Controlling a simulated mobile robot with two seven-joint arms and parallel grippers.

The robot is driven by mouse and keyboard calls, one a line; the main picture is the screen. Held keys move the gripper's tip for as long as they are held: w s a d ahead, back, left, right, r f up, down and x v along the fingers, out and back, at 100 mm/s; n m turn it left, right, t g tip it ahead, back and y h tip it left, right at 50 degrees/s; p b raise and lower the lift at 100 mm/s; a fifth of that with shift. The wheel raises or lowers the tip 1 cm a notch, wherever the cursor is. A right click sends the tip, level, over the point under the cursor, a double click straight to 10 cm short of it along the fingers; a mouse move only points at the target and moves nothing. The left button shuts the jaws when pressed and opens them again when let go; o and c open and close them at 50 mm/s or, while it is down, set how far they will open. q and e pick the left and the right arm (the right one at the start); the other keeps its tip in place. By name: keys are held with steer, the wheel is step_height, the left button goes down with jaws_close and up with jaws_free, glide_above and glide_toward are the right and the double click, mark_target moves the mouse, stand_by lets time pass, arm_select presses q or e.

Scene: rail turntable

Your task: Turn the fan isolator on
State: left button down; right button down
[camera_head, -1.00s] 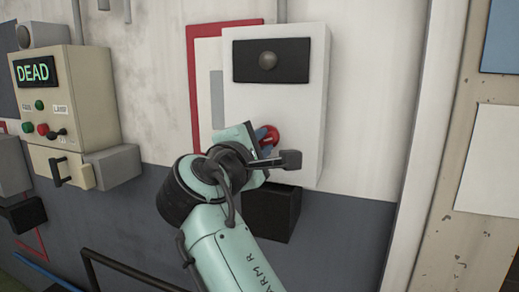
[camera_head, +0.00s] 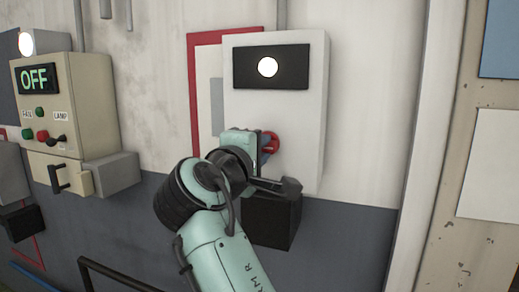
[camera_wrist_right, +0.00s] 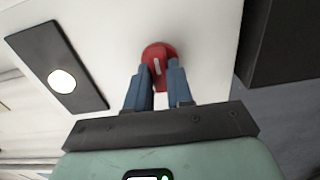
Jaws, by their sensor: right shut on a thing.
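The fan isolator is a white box (camera_head: 305,110) on the wall with a red rotary handle (camera_head: 272,142) on its front. A black panel on the box carries a round lamp (camera_head: 267,67), which glows white. My right gripper (camera_head: 262,147) is at the handle and hides part of it. In the right wrist view the blue fingers of my right gripper (camera_wrist_right: 159,75) are shut on the red handle (camera_wrist_right: 157,52), one on each side. A white mark shows on the handle. My left gripper is not in view.
At left a beige control box (camera_head: 95,105) has a display (camera_head: 37,78) reading "OFF", green and red buttons, and a small black lever. A lit white lamp (camera_head: 26,43) sits above it. A black box (camera_head: 270,220) is below the isolator. A dark rail (camera_head: 120,275) runs in front.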

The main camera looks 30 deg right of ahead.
steer(key=c, duration=1)
jaws_free()
steer(key=b+v, duration=0.3)
steer(key=v, duration=1)
steer(key=shift+s, duration=0.2)
